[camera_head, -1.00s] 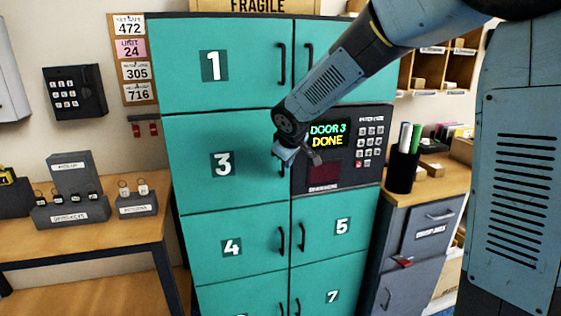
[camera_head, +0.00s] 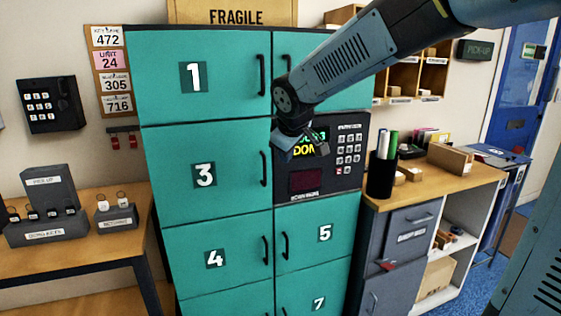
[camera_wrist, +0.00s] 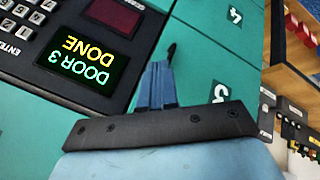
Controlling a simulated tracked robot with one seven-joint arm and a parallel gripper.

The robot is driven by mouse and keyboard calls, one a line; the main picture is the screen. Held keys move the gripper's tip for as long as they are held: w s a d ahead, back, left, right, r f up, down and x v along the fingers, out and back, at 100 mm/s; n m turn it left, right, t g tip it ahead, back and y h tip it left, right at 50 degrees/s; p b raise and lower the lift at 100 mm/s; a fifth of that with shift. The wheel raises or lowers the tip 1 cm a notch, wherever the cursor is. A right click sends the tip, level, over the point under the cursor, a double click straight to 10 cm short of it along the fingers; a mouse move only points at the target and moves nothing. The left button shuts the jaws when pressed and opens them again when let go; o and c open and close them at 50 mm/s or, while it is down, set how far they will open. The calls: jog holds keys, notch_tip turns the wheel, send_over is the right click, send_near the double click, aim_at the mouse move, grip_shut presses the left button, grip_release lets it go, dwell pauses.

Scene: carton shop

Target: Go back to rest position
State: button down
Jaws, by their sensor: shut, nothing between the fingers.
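My gripper (camera_head: 300,145) is in front of the teal locker, before the upper left part of the keypad panel (camera_head: 320,180). It hides part of the panel's screen. In the wrist view my gripper (camera_wrist: 163,75) is shut with nothing in it, and the screen (camera_wrist: 97,62) reads DOOR 3 DONE. Door 3 (camera_head: 190,200) of the locker is closed, and its number shows in the wrist view too. The other visible doors, such as door 1 (camera_head: 185,90) and door 5 (camera_head: 330,245), are closed as well.
A desk (camera_head: 95,250) with small key boxes stands at the left, below a wall keypad (camera_head: 50,105). At the right a counter (camera_head: 440,190) holds a black pen cup (camera_head: 381,178) and cartons. A FRAGILE box (camera_head: 235,13) sits on the locker. Blue floor shows at the right.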

jog(key=s+d+m, duration=0.5)
jog(key=s+d, duration=0.4)
jog(key=s, duration=0.3)
jog(key=s+d+f+m+g, duration=0.1)
jog(key=s+d+m, duration=0.4)
jog(key=s+d, duration=0.4)
jog(key=s, duration=0.3)
jog(key=shift+s+f+g+h, duration=0.25)
jog(key=shift+s+g+h, duration=0.05)
jog(key=shift+s+h, duration=0.1)
jog(key=shift+d, duration=0.1)
